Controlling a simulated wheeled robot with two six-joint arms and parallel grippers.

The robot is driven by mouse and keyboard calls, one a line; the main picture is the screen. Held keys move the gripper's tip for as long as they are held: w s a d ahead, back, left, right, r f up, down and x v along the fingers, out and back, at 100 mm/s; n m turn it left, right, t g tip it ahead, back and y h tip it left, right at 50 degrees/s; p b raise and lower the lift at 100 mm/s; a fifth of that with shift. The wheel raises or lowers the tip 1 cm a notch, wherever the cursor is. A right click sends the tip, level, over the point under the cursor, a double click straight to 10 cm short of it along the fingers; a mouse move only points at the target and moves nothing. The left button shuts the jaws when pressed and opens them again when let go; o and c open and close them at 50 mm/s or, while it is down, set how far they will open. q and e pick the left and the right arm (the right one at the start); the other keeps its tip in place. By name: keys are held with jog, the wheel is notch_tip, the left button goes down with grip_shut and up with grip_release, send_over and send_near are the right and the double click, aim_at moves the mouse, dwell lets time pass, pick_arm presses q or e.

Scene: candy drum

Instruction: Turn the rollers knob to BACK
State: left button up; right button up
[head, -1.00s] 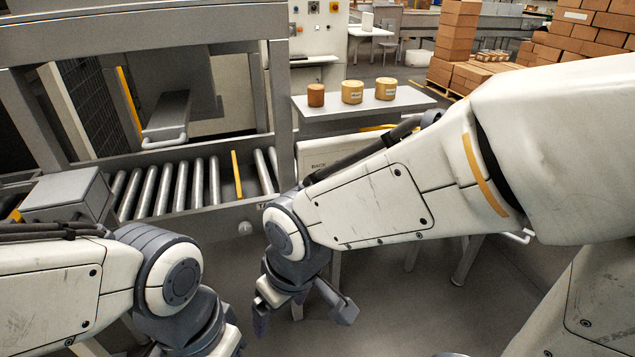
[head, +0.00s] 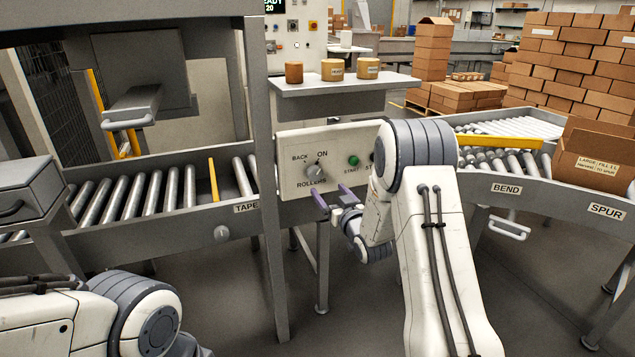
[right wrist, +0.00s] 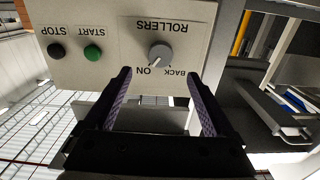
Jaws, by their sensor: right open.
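The grey rollers knob (head: 314,171) sits on a pale control panel (head: 289,183), under the labels BACK and ON. In the right wrist view, which shows the panel upside down, the knob (right wrist: 161,52) has its white pointer line towards ON. My right gripper (head: 333,195) is open and empty, with purple-lined fingers, just below and in front of the knob. In the right wrist view its fingertips (right wrist: 159,75) stand apart on either side of the knob's line and do not touch it. My left arm shows at the lower left; its gripper is out of sight.
A green START button (head: 353,160) and a dark STOP button (right wrist: 56,51) are beside the knob. A grey post (head: 264,230) stands left of the panel. A shelf with several tape rolls (head: 332,69) is above. Roller conveyors flank the panel.

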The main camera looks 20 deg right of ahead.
aim_at(316, 176)
jog(key=w, duration=0.9)
jog(key=shift+w+a+p, duration=0.25)
jog(key=shift+w+p, duration=0.05)
jog(key=shift+c, duration=0.3)
jog(key=c, duration=1)
jog(key=shift+d, duration=0.2)
jog(key=c, duration=0.3)
jog(key=shift+a, duration=0.1)
jog(key=shift+f+n+b, duration=0.15)
jog(key=shift+n+b, duration=0.85)
jog(key=shift+b, duration=0.15)
jog(key=n+b, duration=0.8)
jog(key=b, duration=0.1)
jog(key=shift+n, duration=0.4)
jog(key=shift+n+b, duration=1.6)
jog(key=shift+b, duration=0.25)
jog(key=shift+r, duration=0.2)
